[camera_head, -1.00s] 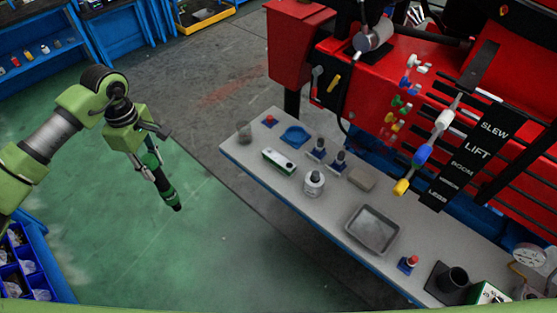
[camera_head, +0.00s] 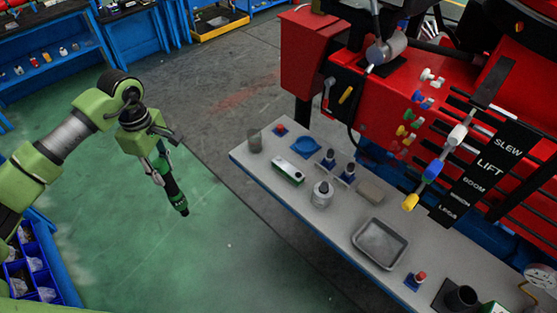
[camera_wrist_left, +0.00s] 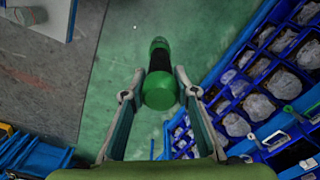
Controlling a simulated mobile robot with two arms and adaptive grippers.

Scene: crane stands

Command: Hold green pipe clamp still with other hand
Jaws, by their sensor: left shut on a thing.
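My left gripper (camera_head: 160,168) is at the left of the head view, over the green floor and clear of the bench. It is shut on a green and black cylinder (camera_head: 176,194), which points down. In the left wrist view the cylinder's round green end (camera_wrist_left: 160,92) sits between the two fingers. Small green fittings (camera_head: 408,115) are on the red crane panel among white, blue, yellow and red ones. They are too small to tell which is a pipe clamp. My left gripper is well to their left. My right gripper is not in view.
Blue bins (camera_head: 33,262) stand at the lower left. The floor between arm and bench is free.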

